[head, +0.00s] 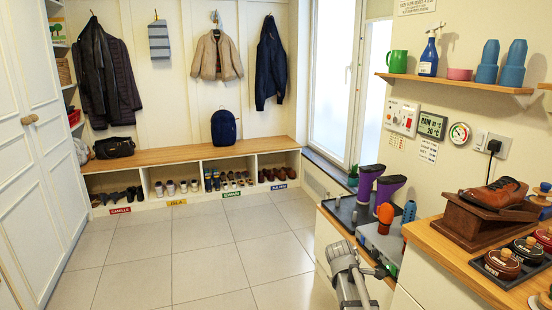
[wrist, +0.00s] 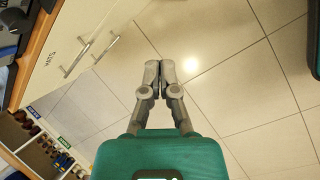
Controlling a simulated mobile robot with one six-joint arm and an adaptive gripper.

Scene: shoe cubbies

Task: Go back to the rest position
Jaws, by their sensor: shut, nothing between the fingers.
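My gripper (wrist: 159,72) shows in the wrist view with its two grey fingertips together and nothing between them. It points over the bare tiled floor (wrist: 215,95), in front of a cream cabinet marked HATS (wrist: 85,30). In the head view part of my grey arm rises at the bottom, right of the middle, in front of the counter. The fingertips cannot be made out there.
A low bench (head: 190,153) with labelled shoe cubbies stands along the back wall. At right, a wooden counter (head: 450,255) holds a brown shoe (head: 493,194) on a stand and several polish tins. A wall shelf (head: 455,83) hangs above. The central floor (head: 190,260) is clear.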

